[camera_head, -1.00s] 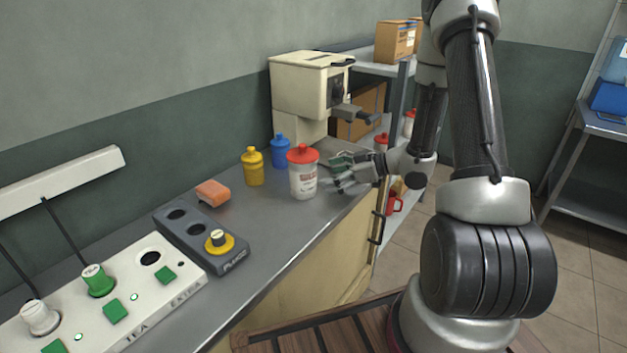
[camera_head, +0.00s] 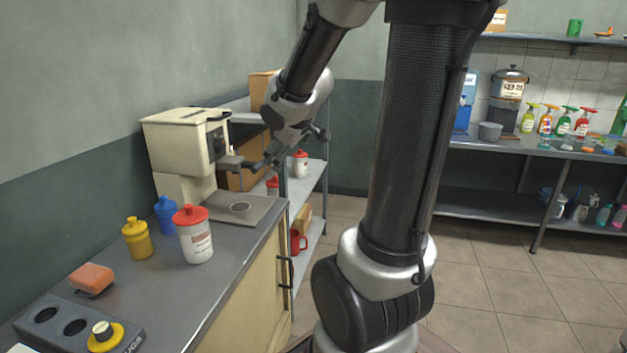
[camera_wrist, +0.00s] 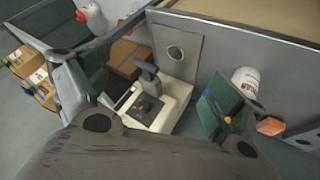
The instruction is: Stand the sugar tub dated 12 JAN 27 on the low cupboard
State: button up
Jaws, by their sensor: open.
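A white tub with a red lid (camera_head: 195,236) stands upright on the grey worktop. Its label is too small to read. A similar tub (camera_head: 300,164) stands on the side shelf, and another red-lidded one (camera_head: 272,186) is partly hidden there. A cream-fronted cupboard (camera_head: 252,300) is under the worktop; I cannot tell whether it is the low cupboard. My gripper (camera_head: 264,160) is open and empty, above the worktop's far end by the cream machine. In the wrist view, my gripper (camera_wrist: 165,72) has spread fingers, with the worktop tub (camera_wrist: 246,80) beyond the right finger.
The cream machine (camera_head: 186,142) stands at the worktop's back, beside a metal plate (camera_head: 255,212). A blue bottle (camera_head: 167,216), yellow bottle (camera_head: 137,238) and orange sponge (camera_head: 92,279) are near the tub. A grey shelf unit (camera_head: 318,180) adjoins the worktop. Tiled floor (camera_head: 510,275) is open at right.

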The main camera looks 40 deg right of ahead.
jog(key=s+a+r+m+g+y, duration=0.1)
jog(key=s+a, duration=0.3)
jog(key=s, duration=0.7)
jog(key=s+a+r+m+g+y, duration=0.1)
jog(key=s+a+m+g, duration=0.1)
jog(key=s, duration=0.9)
jog(key=a+m, duration=0.1)
jog(key=a, duration=0.1)
jog(key=shift+a+g, duration=0.3)
jog(key=shift+a, duration=0.1)
